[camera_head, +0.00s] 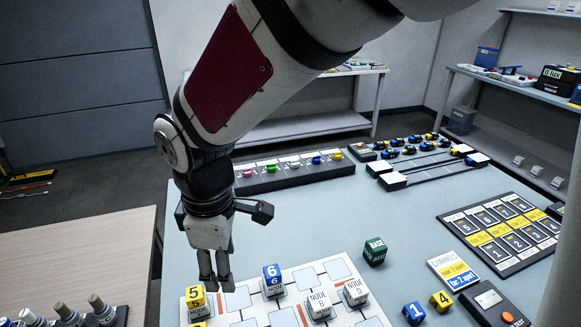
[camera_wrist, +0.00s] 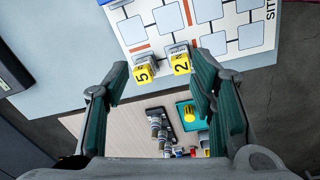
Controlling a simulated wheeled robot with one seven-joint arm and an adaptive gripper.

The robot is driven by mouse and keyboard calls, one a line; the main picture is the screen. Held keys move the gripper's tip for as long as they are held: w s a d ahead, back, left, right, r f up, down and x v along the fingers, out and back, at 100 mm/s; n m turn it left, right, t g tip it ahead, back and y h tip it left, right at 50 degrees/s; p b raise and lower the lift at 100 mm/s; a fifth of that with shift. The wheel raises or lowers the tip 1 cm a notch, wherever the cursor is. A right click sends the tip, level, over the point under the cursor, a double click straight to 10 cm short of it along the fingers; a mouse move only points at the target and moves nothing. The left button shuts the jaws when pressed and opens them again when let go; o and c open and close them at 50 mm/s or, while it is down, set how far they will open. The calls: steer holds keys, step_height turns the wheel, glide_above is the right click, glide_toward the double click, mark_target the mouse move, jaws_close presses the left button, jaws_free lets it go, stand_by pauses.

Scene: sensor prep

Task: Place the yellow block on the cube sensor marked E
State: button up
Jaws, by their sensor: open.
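A yellow block marked 5 (camera_head: 195,295) sits on a white node cube (camera_head: 201,312) on the white site board (camera_head: 337,270). Another yellow block (camera_head: 198,324) is cut off at the bottom edge. In the wrist view, the yellow 5 block (camera_wrist: 143,72) and a yellow 2 block (camera_wrist: 181,63) stand side by side on node cubes. A yellow 4 block (camera_head: 441,301) lies on the table at right. Two bare node cubes (camera_head: 319,304) (camera_head: 355,292) stand on the board; I cannot make out an E. My gripper (camera_head: 216,283) is open and empty, above the board near the 5 block.
A blue 6 block (camera_head: 272,272) tops another node. A blue 1 block (camera_head: 413,313), dark green base cube (camera_head: 375,251) and black button box (camera_head: 493,305) are on the table (camera_head: 310,220). A wooden table (camera_head: 80,250) at left holds sensors.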

steer(key=d+r+m+t, duration=0.1)
steer(key=d+r+m, duration=0.35)
steer(key=d, duration=0.45)
steer(key=s+d+r+m+t, duration=0.1)
steer(key=s+d+r+m, duration=0.2)
steer(key=d, duration=0.6)
steer(key=s+d+r+m+t, duration=0.1)
steer(key=s+d+r+m, duration=0.2)
steer(key=s+d+m, duration=0.5)
steer(key=shift+s+d+m, duration=0.15)
steer(key=shift+d+m, duration=0.4)
steer(key=shift+m, duration=0.2)
